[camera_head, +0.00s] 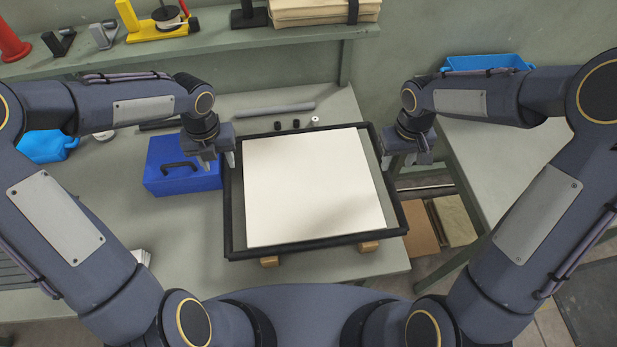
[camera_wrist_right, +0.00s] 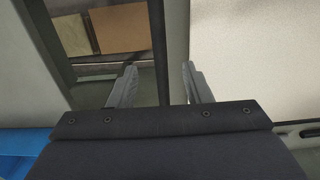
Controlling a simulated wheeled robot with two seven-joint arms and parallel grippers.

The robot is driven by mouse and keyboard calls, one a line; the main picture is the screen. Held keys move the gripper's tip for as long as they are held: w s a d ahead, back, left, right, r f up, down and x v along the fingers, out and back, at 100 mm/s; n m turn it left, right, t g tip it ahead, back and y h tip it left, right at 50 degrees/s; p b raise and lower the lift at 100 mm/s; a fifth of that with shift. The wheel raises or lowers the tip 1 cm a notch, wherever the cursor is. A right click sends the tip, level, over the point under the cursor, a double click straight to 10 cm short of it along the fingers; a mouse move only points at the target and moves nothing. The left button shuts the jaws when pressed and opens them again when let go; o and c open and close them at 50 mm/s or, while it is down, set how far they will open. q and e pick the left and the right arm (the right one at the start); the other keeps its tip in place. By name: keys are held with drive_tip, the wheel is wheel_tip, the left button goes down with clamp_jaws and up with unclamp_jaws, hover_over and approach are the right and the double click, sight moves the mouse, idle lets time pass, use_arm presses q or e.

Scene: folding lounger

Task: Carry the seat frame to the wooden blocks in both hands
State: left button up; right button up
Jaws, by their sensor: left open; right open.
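The seat frame (camera_head: 320,249) is a black rectangular frame around a cream panel, lying flat at the middle of the bench. The wooden blocks (camera_head: 269,261) (camera_head: 370,246) show under its front rail; the frame appears to rest on them. My left gripper (camera_head: 222,162) is open at the frame's left rail, near its far corner. My right gripper (camera_head: 406,160) is open at the right rail, near the far corner. In the right wrist view, the dark rail (camera_wrist_right: 158,40) runs between the spread fingers (camera_wrist_right: 160,88). Whether the fingers touch the rail cannot be told.
A blue toolbox (camera_head: 183,178) stands close to the frame's left side. A grey tube (camera_head: 275,109) and small black pieces lie behind the frame. A shelf (camera_head: 200,50) with tools runs along the back. A gap with boards (camera_head: 455,220) on the floor separates the right bench (camera_head: 500,170).

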sight(226, 180)
use_arm(q)
drive_tip(key=shift+f, duration=3.9)
use_arm(e)
drive_tip(key=shift+f, duration=3.95)
use_arm(q)
drive_tip(key=shift+c, duration=0.3)
use_arm(e)
drive_tip(key=shift+c, duration=0.3)
use_arm(q)
clamp_jaws()
use_arm(e)
clamp_jaws()
use_arm(q)
drive_tip(key=shift+r, duration=0.1)
use_arm(e)
drive_tip(key=shift+r, duration=0.1)
